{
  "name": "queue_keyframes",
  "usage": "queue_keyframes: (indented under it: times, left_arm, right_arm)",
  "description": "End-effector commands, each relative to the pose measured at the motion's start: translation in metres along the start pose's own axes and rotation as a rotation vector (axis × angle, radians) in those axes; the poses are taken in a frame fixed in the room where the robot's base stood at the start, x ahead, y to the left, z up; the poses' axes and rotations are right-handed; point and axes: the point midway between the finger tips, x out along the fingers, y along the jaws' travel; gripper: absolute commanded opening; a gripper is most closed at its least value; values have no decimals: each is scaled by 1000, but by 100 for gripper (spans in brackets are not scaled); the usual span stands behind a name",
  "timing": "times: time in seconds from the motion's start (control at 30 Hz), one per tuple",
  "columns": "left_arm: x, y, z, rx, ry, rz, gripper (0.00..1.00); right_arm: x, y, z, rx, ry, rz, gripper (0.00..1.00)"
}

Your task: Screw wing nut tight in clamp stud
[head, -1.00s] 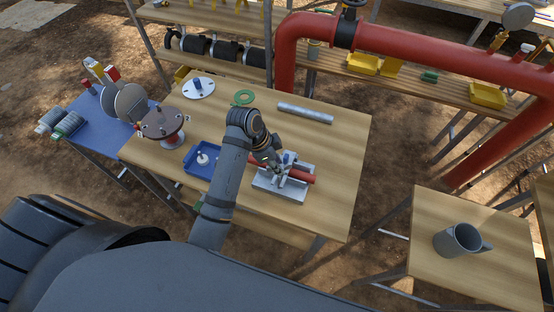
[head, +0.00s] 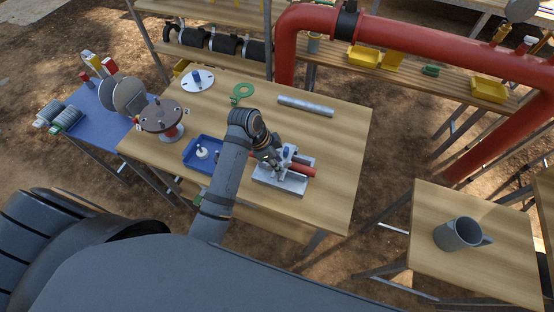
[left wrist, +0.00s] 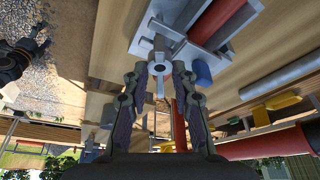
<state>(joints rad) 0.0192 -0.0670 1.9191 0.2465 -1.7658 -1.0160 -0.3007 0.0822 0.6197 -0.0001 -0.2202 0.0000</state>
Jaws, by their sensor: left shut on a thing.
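A grey clamp block (head: 281,184) stands on the wooden table with a red pipe (head: 302,170) lying in it. In the left wrist view the clamp (left wrist: 151,40) is at the top, with the red pipe (left wrist: 215,20) beside it. My left gripper (head: 275,163) is at the clamp's left side. In the left wrist view its fingertips (left wrist: 160,73) are shut on the grey wing nut (left wrist: 160,67) at the clamp's stud end. The stud's thread is too small to make out. A dark gripper, seemingly my right one (left wrist: 35,47), shows at the left edge there, apart from the clamp.
A blue tray (head: 190,165) with a white part is left of my arm. A flanged fitting (head: 162,118), a white disc (head: 198,80), a green ring (head: 241,92) and a grey bar (head: 305,106) lie around. A grey mug (head: 460,234) stands on the right table.

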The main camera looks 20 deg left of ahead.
Motion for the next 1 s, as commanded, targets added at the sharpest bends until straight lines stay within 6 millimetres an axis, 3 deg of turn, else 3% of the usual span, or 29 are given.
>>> queue_keyframes:
  times: [1.0]
  left_arm:
    - [17,0,6,0,0,0,0]
  right_arm:
    - [4,-4,-1,2,2,-4,79]
